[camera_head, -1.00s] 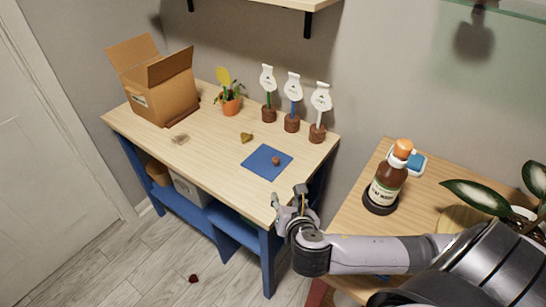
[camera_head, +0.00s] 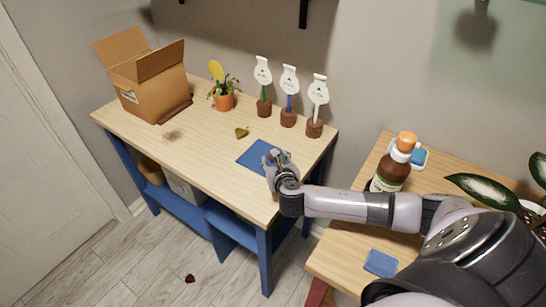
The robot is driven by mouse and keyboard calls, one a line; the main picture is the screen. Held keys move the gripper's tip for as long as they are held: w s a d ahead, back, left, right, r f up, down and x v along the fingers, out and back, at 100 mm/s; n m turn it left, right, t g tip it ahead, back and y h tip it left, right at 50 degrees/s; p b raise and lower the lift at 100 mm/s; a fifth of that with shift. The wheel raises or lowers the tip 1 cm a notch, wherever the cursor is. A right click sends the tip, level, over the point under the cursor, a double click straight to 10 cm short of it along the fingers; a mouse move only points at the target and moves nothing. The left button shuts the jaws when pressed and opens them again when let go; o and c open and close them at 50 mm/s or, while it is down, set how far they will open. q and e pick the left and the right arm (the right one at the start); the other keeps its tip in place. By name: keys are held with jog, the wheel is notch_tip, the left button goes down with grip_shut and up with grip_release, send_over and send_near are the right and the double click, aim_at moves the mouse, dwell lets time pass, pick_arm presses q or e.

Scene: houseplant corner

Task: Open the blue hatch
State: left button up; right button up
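A flat blue square (camera_head: 254,157) lies on the light wooden table, near its right side. It is the only thing in view that could be the blue hatch; I cannot tell whether it is a hatch or a mat. It lies flat. My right gripper (camera_head: 277,160) is at the right part of the square and covers some of it. The small brown knob-like lump on the square is hidden or hard to make out behind the fingers. I cannot tell whether the fingers are open or shut on it. My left gripper is not in view.
Three brown pots with white tags (camera_head: 289,82) stand at the table's back, beside a potted plant (camera_head: 224,101) and an open cardboard box (camera_head: 150,85). A brown bottle (camera_head: 392,168), blue cloth (camera_head: 381,263) and leafy plant (camera_head: 485,190) are on the right table.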

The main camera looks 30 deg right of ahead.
aim_at(273, 164)
jog(key=shift+x, duration=1.2)
jog(key=shift+w+d+f, duration=0.1)
jog(key=shift+w+f, duration=0.1)
jog(key=shift+w, duration=0.15)
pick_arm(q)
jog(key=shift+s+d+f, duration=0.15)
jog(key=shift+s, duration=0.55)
pick_arm(e)
jog(key=shift+c, duration=0.4)
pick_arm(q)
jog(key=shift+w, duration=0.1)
pick_arm(e)
grip_shut()
